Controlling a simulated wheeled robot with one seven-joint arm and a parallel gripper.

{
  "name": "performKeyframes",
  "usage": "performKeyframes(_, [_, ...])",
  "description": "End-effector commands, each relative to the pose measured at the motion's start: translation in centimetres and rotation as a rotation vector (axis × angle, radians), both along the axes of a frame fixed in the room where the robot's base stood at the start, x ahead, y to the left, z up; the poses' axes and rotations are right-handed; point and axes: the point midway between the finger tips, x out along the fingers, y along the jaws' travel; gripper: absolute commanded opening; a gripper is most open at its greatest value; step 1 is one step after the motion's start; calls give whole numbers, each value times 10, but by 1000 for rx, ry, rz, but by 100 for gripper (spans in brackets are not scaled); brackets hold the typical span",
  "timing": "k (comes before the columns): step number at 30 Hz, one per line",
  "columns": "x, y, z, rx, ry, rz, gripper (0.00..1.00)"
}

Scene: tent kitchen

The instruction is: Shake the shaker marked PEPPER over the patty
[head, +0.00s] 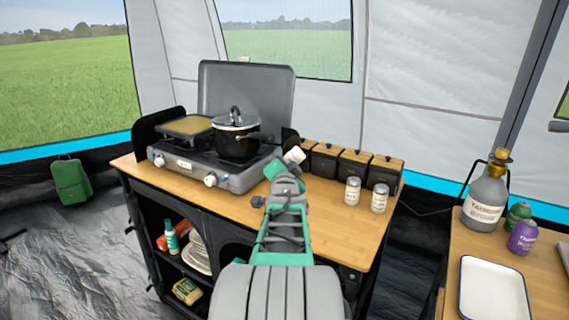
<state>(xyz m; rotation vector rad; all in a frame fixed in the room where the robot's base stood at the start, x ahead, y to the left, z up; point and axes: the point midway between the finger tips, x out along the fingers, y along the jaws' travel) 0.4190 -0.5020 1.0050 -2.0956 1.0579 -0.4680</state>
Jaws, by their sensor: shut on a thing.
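My gripper (285,171) is over the middle of the wooden counter, to the right of the camp stove. It is shut on a small white thing (294,155), shaker-like and tilted, whose marking I cannot read. Two more small shakers with pale labels, a left one (353,191) and a right one (380,198), stand upright on the counter to the right of my gripper. Their labels are too small to read. I cannot make out a patty. A flat tan-topped griddle or pan (187,126) sits on the stove's left side.
The grey camp stove (240,180) has its lid raised and bears a black lidded pot (236,142). Several dark wooden-lidded boxes (355,166) line the counter's back. A side table at right holds a white tray (467,290), a grey bottle (483,205) and two small canisters (523,237).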

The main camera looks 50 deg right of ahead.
Motion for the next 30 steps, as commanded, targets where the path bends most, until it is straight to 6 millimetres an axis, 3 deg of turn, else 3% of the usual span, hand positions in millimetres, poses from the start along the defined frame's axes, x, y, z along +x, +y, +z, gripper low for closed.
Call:
performKeyframes(3, [0, 0, 31, -6, -4, 0, 0])
performKeyframes(7, [0, 0, 40, -3, -3, 0, 0])
performKeyframes(14, [0, 0, 33, -2, -2, 0, 0])
performKeyframes(19, [0, 0, -7, -2, -2, 0, 0])
performKeyframes(21, [0, 0, -13, -3, -3, 0, 0])
performKeyframes(30, [0, 0, -6, -3, -2, 1, 0])
